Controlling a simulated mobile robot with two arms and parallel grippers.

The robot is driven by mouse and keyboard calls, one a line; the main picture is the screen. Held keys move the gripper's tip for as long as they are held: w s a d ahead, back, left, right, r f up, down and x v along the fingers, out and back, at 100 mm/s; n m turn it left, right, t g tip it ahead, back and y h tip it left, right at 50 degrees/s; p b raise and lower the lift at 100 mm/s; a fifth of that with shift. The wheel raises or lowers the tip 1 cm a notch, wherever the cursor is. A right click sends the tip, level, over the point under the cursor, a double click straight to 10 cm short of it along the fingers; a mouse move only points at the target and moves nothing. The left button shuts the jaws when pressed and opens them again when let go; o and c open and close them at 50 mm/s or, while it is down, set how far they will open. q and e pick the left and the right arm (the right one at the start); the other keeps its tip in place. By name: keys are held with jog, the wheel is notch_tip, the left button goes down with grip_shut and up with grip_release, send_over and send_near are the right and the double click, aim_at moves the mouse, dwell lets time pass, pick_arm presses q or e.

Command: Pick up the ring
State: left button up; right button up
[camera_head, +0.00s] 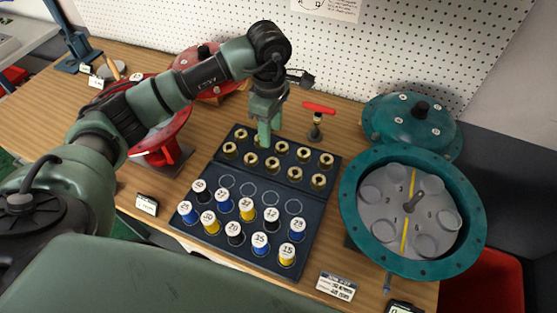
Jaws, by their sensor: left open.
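Several brass-coloured rings (302,154) stand in two rows in the upper part of a dark tray (328,170) on the wooden bench. Which one the task means is not clear from the view. My left arm comes in from the left, and my left gripper (264,138) points down over the back row of rings. It is open, and I see nothing held between its fingers. Its fingertips hide part of the rings behind them, and I cannot tell whether they touch one. My right gripper is not in view.
Several labelled spools (247,209) with blue, yellow and black sides stand in the tray's front part. A red-handled tool (318,112) stands behind the tray. A teal round housing (352,215) is at the right, its domed cover (399,122) behind it. Red round parts (172,138) stand left.

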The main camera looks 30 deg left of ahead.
pick_arm(q)
jog(key=b, duration=0.5)
send_over(272, 161)
notch_tip(272, 161, down, 6)
jog(key=shift+s+d+f, duration=0.25)
jog(key=shift+s+f, duration=0.1)
jog(key=shift+f, duration=0.4)
notch_tip(272, 161, down, 5)
jog(key=shift+f+p, duration=0.2)
jog(key=shift+p, duration=1)
jog(key=shift+f, duration=0.45)
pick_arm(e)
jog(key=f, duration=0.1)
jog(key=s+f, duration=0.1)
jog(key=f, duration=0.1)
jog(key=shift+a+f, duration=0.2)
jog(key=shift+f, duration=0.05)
pick_arm(q)
jog(key=shift+c, duration=0.4)
grip_shut()
